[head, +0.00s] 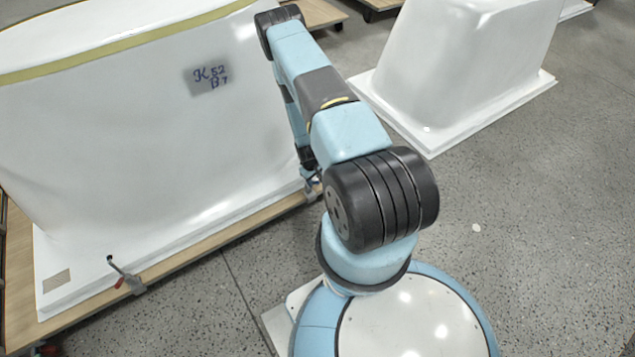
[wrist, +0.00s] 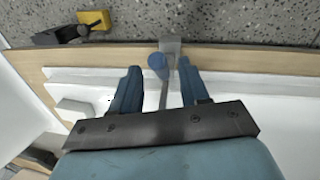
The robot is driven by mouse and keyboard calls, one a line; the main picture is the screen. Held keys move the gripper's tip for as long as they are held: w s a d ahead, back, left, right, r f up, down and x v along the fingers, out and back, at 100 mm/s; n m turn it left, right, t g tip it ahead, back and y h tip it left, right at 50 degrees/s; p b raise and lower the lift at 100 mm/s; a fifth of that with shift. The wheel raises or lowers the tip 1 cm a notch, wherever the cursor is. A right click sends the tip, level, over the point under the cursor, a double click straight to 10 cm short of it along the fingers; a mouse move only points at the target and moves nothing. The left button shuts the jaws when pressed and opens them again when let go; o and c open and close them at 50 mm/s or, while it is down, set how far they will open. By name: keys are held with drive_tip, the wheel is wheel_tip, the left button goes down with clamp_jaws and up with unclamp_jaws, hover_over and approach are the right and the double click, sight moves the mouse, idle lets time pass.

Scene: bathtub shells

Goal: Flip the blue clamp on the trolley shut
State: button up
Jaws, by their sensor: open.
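The blue clamp has a rounded blue end (wrist: 157,62) and a grey metal bracket (wrist: 170,45) at the wooden trolley edge. A thin grey bar runs from it over the white shell flange. My gripper (wrist: 158,67) is open, its two blue fingers on either side of the clamp. The blue end lies between the fingertips, with gaps on both sides. I cannot tell the lever's exact angle from above. In the head view the clamp's metal (head: 312,190) shows at the trolley edge, mostly hidden by my arm.
A large white tub shell (head: 130,130) stands on the wooden trolley (head: 190,262). A red-handled clamp (head: 125,277) sits at its front left edge. Another white shell (head: 460,70) stands behind right. A black part with a yellow end (wrist: 95,20) lies beyond the edge. Floor at right is clear.

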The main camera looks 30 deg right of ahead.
drive_tip(key=shift+d+f, duration=0.15)
drive_tip(key=shift+f, duration=0.7)
drive_tip(key=shift+d+f, duration=0.1)
drive_tip(key=shift+f, duration=0.75)
clamp_jaws()
drive_tip(key=shift+w+d, duration=0.1)
drive_tip(key=shift+d, duration=0.3)
drive_tip(key=shift+r, duration=0.1)
